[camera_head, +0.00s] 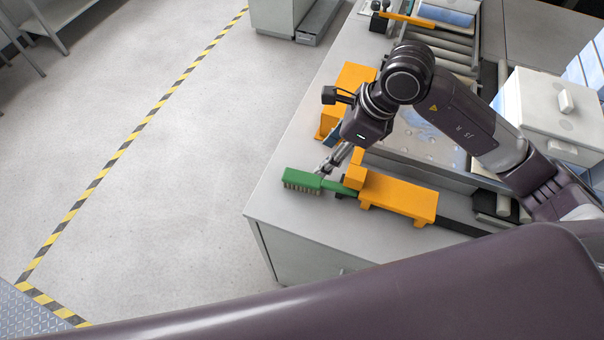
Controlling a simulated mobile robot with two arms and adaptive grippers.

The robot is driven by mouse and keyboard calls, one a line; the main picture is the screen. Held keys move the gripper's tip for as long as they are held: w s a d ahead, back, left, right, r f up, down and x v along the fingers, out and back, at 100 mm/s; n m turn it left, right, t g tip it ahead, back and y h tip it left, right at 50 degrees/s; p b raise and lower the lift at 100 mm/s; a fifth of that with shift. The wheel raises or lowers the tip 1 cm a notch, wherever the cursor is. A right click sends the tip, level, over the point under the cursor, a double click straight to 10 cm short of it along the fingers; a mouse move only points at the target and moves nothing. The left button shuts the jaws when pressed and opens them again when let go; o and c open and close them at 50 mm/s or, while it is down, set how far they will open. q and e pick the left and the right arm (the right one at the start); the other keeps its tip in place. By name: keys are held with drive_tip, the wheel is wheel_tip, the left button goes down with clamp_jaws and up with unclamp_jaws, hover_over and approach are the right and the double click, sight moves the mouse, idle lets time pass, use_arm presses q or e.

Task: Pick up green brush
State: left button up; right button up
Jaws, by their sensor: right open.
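The green brush (301,180) lies on the grey worktop near its front left corner, bristles down. Its handle runs right, towards the orange block. My right gripper (325,172) points down at the brush from above, close to where the head meets the handle. It is open; whether its fingers touch the brush I cannot tell. My left gripper is not in view.
An orange bracket (400,196) stands right beside the brush handle, and another orange part (352,80) is behind. A roller conveyor (455,45) and a white box (555,110) are at the right. The worktop (290,222) is clear in front of the brush.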

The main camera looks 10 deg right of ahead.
sight(315, 180)
wheel_tip(315, 180, down, 4)
drive_tip(key=b, duration=0.3)
drive_tip(key=shift+s, duration=0.15)
drive_tip(key=shift+f+b, duration=0.3)
drive_tip(key=shift+b, duration=0.15)
drive_tip(key=shift+w+f, duration=0.2)
drive_tip(key=shift+f, duration=0.15)
drive_tip(key=shift+x, duration=1)
drive_tip(key=p+x, duration=0.2)
drive_tip(key=x, duration=0.2)
drive_tip(key=shift+s+a+f+p, duration=0.25)
drive_tip(key=shift+s+a+p, duration=0.05)
drive_tip(key=shift+p, duration=0.1)
drive_tip(key=shift+w+a+f, duration=0.1)
drive_tip(key=shift+a+f, duration=0.05)
drive_tip(key=shift+f, duration=0.4)
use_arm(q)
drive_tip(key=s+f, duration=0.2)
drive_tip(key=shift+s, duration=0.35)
use_arm(e)
drive_tip(key=c, duration=1.3)
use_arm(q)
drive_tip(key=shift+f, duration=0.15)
use_arm(e)
drive_tip(key=shift+c, duration=0.2)
